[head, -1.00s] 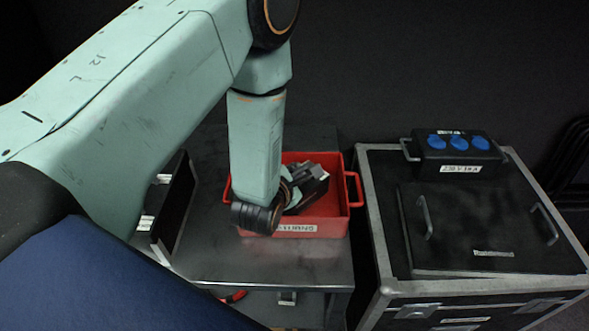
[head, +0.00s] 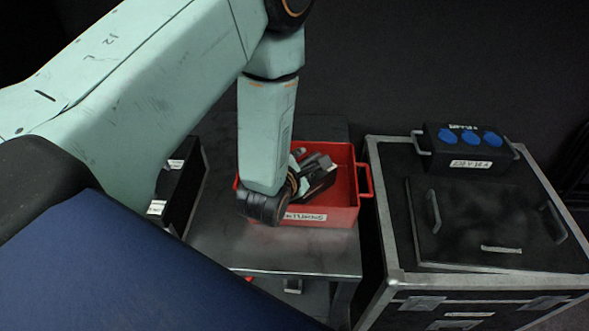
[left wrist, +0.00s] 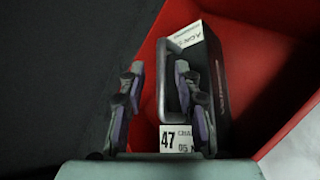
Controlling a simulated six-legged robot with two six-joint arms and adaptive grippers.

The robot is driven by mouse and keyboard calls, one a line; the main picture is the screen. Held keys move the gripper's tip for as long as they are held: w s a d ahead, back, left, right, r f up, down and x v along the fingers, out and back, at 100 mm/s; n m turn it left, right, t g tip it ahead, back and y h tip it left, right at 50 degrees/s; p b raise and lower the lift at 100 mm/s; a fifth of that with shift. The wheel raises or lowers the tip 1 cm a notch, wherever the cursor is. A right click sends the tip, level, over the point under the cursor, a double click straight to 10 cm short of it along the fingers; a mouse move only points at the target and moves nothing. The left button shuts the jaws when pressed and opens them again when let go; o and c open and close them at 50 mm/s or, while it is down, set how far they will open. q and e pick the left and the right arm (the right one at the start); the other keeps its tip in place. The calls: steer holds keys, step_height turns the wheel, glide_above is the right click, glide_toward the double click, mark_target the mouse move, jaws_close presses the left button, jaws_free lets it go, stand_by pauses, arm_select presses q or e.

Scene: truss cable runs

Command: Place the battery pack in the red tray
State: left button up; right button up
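The red tray (head: 345,206) stands on a grey metal table, a white label on its front. Its red inner walls also show in the left wrist view (left wrist: 262,125). The battery pack (left wrist: 217,75) is a black box with white labels and a grey carry handle, inside the tray in the left wrist view. My left gripper (head: 318,172) is inside the tray in the head view. In the wrist view its two fingers (left wrist: 158,100) stand apart, one each side of a bar of the handle, with gaps visible. Whether the pack rests on the tray floor is unclear. My right gripper is out of view.
The metal table (head: 275,255) has bare room in front of the tray. A black box with white labels (head: 183,185) stands at its left. A black flight case (head: 480,225) stands close on the right, with a blue-socketed power box (head: 468,147) on top.

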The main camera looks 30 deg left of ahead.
arm_select(q)
steer(key=v, duration=1.1)
steer(key=shift+d+p, duration=0.15)
steer(key=shift+p, duration=0.25)
steer(key=shift+s, duration=0.1)
